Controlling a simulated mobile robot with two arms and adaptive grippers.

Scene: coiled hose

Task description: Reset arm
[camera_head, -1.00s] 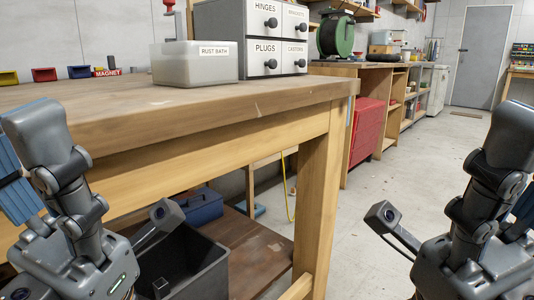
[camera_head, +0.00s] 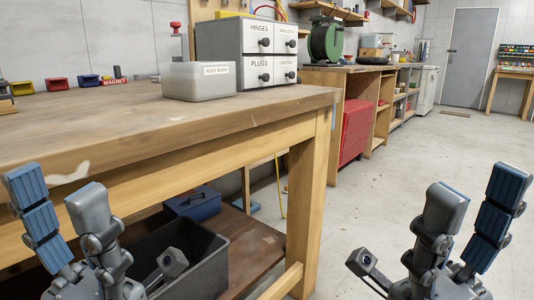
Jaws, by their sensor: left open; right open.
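My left gripper (camera_head: 58,215) is at the lower left in the head view, in front of the workbench (camera_head: 165,121). Its blue-padded finger and grey finger point up and stand apart, with nothing between them. My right gripper (camera_head: 472,222) is at the lower right, over the open floor. It is also open and empty, its fingers pointing up. Neither gripper appears to touch anything. No coiled hose can be made out clearly.
A rust bath tub (camera_head: 198,88) and a drawer cabinet (camera_head: 270,37) stand on the workbench. A dark bin (camera_head: 208,262) and a blue toolbox (camera_head: 192,204) sit below it. A green reel (camera_head: 325,40) stands farther back. The floor (camera_head: 400,180) at right is clear.

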